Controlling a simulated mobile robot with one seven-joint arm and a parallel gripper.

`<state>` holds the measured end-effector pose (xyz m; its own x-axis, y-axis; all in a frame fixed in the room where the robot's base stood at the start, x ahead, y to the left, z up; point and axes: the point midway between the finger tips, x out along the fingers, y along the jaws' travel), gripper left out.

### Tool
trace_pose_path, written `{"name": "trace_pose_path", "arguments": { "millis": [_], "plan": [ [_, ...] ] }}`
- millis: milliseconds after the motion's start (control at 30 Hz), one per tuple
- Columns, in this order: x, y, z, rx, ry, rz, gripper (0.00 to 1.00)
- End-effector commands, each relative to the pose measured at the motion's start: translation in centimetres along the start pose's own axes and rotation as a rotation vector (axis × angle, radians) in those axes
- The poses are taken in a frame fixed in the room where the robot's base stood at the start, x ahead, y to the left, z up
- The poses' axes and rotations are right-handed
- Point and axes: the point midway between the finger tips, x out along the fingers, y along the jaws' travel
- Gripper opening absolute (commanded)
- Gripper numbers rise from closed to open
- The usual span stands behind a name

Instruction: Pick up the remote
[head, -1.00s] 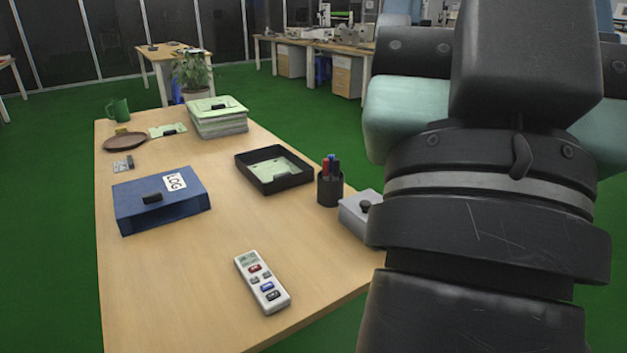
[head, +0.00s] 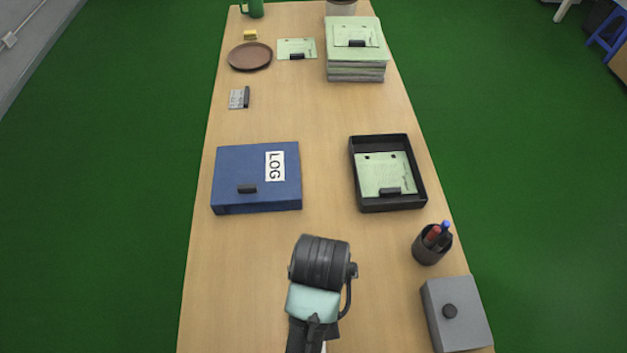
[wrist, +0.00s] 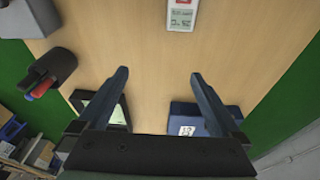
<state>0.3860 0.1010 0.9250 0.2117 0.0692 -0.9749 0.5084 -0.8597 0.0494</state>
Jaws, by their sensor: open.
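The remote is white with a small screen and a red button. In the wrist view the remote (wrist: 181,14) shows at the top edge, partly cut off, lying on the wooden table (wrist: 150,45). My gripper (wrist: 159,75) is open and empty, its two dark fingers spread above the table. The remote lies beyond the fingertips in that view, nearer the right finger, and apart from them. In the head view my arm covers the area where the remote lay, and I cannot make the remote out clearly there.
A blue LOG binder (head: 240,185) and a black tray (head: 418,198) with green paper lie past my arm. A pen cup (head: 430,250) and a grey box (head: 458,318) stand along the right edge. The table between binder and tray is clear.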

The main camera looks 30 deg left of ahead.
Motion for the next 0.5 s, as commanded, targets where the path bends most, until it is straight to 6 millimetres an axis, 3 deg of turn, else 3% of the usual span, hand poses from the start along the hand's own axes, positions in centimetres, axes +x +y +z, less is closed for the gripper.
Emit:
{"name": "trace_pose_path", "arguments": {
  "millis": [100,200,500],
  "plan": [
    [-0.7,-1.5,3.7,-0.037,-0.146,-0.038,1.0],
    [-0.5,-2.0,5.4,-0.052,-0.206,-0.053,1.0],
    [4.4,-2.5,7.1,-0.056,-0.227,-0.059,1.0]
  ]
}}
